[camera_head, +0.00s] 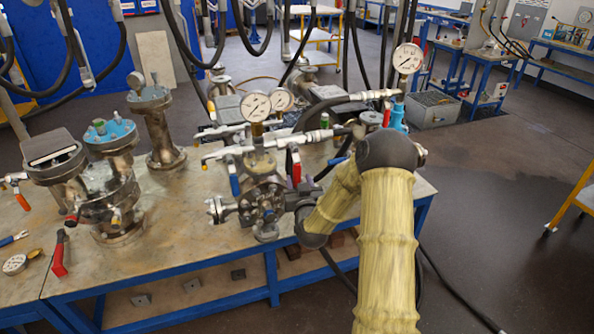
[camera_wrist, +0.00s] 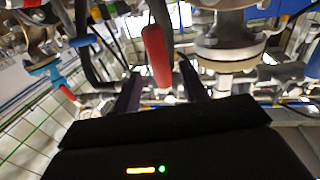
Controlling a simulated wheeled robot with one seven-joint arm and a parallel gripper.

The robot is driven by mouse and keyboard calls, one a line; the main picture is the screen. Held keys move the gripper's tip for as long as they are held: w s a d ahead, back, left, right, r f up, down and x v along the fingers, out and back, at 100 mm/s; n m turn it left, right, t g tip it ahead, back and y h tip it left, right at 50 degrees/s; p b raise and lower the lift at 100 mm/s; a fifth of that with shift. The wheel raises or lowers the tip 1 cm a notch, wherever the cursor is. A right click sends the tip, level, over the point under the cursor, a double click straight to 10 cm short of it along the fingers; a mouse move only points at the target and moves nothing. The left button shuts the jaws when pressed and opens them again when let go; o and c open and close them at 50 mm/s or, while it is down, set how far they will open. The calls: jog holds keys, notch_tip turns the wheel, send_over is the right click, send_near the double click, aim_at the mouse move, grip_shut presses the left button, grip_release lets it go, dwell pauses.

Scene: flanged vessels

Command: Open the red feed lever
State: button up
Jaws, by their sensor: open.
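The red feed lever (camera_head: 296,167) hangs down from the piping on the right side of the middle flanged vessel (camera_head: 262,190). In the wrist view the red lever (camera_wrist: 157,55) is a rounded red handle, roughly upright, just beyond my fingertips. My gripper (camera_wrist: 160,86) is open, with one dark finger on each side below the lever's lower end. There is a gap between the fingers, and I cannot tell whether either touches the lever. In the head view my gripper (camera_head: 303,190) is beside the vessel, just below the lever, partly hidden by my arm.
A blue-handled lever (camera_head: 234,177) hangs left of the red one. Pressure gauges (camera_head: 256,106) stand above the vessel. More flanged vessels (camera_head: 110,190) and a loose red-handled tool (camera_head: 60,253) are on the left of the table (camera_head: 200,245). The table front is partly bare.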

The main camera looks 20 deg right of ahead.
aim_at(298, 176)
jog(key=shift+w+d+p, duration=0.2)
jog(key=shift+w+p, duration=0.05)
jog(key=shift+w, duration=0.9)
jog(key=shift+w+d+p, duration=0.2)
jog(key=shift+w+p, duration=0.05)
jog(key=shift+w, duration=0.85)
grip_shut()
